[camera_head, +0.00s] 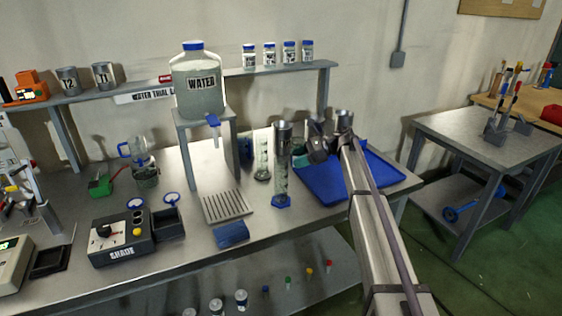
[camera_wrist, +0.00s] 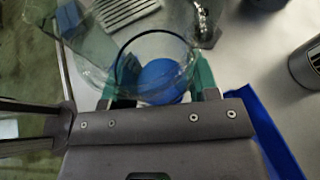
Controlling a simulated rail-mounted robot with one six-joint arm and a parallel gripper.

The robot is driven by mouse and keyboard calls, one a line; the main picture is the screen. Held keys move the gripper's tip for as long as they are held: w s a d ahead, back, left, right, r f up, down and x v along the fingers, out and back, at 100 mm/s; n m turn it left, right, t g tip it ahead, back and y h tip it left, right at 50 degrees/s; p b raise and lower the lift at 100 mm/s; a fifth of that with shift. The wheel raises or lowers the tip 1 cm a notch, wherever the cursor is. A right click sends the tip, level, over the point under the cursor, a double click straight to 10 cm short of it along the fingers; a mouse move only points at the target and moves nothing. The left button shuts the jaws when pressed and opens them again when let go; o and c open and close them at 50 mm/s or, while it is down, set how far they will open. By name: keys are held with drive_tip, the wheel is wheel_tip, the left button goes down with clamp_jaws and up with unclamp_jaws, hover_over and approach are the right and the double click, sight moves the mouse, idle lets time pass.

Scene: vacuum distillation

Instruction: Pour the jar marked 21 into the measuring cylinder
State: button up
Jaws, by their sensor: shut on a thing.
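A tall clear measuring cylinder (camera_head: 281,182) with a blue foot stands on the bench left of the blue tray. My gripper (camera_head: 303,146) is beside the cylinder's upper part. In the wrist view my gripper (camera_wrist: 154,88) is shut on a clear glass vessel (camera_wrist: 150,45) between its teal pads. A blue disc shows through the glass. I cannot tell whether this vessel is the cylinder or a jar. I cannot make out the mark 21 on anything.
A second glass cylinder (camera_head: 262,163) stands close behind. The blue tray (camera_head: 325,185) is on the right. A drying rack (camera_head: 228,207), blue cloth (camera_head: 231,235) and water jug (camera_head: 198,85) on its stand are left. Several blue-lidded jars (camera_head: 269,54) are on the shelf.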

sight(295, 145)
drive_tip(key=shift+r+p, duration=0.2)
drive_tip(key=shift+p, duration=0.2)
drive_tip(key=shift+s+a+r+n+t+h+p, duration=0.1)
drive_tip(key=shift+s+r+n+t+h+p, duration=0.15)
drive_tip(key=shift+t+p, duration=0.2)
drive_tip(key=n+t+h+p, duration=0.1)
drive_tip(key=p, duration=0.1)
drive_tip(key=s+r+n+t+h+p, duration=0.1)
drive_tip(key=p, duration=0.1)
drive_tip(key=shift+s+a+r+t, duration=0.25)
drive_tip(key=shift+a+r, duration=0.05)
drive_tip(key=shift+a, duration=0.1)
drive_tip(key=shift+s+a+r+n+t+h+p, duration=0.15)
drive_tip(key=shift+r+n+t+h+p, duration=0.4)
drive_tip(key=shift+r+p, duration=0.55)
drive_tip(key=shift+s+a+r+n+t+h+p, duration=0.15)
drive_tip(key=shift+r+n+t+h+p, duration=0.4)
drive_tip(key=shift+p, duration=0.95)
drive_tip(key=shift+d+r, duration=0.1)
drive_tip(key=shift+d, duration=0.05)
drive_tip(key=shift+w+r+n+t+h+p, duration=0.2)
drive_tip(key=shift+r+n+t+h+p, duration=0.3)
drive_tip(key=shift+r+t+p, duration=0.55)
drive_tip(key=shift+f+n+t+h+b, duration=0.25)
drive_tip(key=shift+f+n+t+b, duration=0.2)
drive_tip(key=shift+t+b, duration=0.1)
